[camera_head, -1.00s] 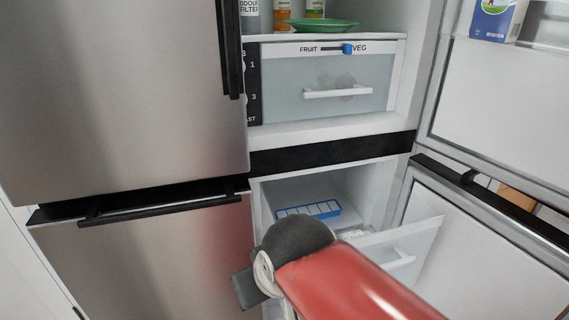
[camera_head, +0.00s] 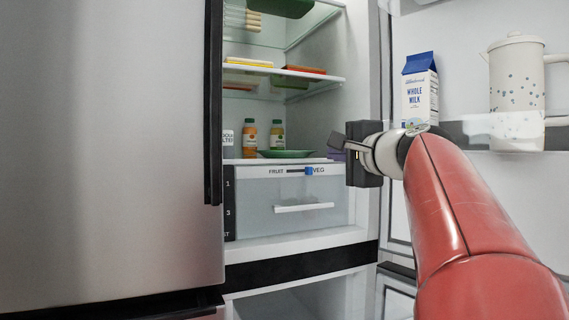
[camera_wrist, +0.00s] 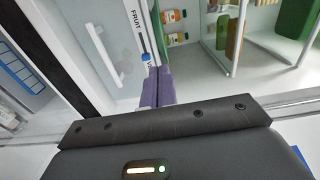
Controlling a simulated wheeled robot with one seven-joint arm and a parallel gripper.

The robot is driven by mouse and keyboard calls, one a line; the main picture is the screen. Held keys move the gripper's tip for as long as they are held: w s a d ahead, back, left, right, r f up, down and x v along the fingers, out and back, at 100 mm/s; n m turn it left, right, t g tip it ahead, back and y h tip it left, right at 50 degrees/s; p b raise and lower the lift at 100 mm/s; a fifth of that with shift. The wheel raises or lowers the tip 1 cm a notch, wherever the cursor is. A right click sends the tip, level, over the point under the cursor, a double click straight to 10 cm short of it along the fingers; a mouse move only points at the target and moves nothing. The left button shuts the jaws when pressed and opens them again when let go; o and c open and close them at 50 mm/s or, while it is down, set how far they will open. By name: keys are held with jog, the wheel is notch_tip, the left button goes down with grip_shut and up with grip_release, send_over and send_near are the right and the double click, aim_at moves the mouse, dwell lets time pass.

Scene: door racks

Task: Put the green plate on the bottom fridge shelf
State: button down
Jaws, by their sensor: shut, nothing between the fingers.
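The green plate (camera_head: 288,153) lies flat on the bottom fridge shelf (camera_head: 243,160), just above the fruit and veg drawer. Nothing holds it. My gripper (camera_head: 336,155) is at the right side of the fridge opening, to the right of the plate and apart from it in the picture. Its purple fingers (camera_wrist: 158,87) are together and empty in the wrist view, beside the drawer front.
Bottles (camera_head: 277,134) stand behind the plate. The drawer (camera_head: 285,205) below is closed. Higher shelves hold flat packages (camera_head: 248,63). The open door on the right carries a milk carton (camera_head: 420,92) and a speckled jug (camera_head: 517,75), close to my arm.

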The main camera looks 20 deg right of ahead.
jog(key=p, duration=0.3)
send_near(290, 152)
jog(key=w+d, duration=0.2)
jog(key=w, duration=0.4)
jog(key=shift+w+d, duration=0.15)
jog(key=shift+w, duration=0.35)
jog(key=shift+p, duration=0.35)
jog(key=w+p, duration=0.4)
jog(key=w, duration=0.3)
jog(key=shift+w+r, duration=0.15)
jog(key=shift+w, duration=0.35)
jog(key=shift+s+a, duration=0.1)
jog(key=shift+a, duration=0.1)
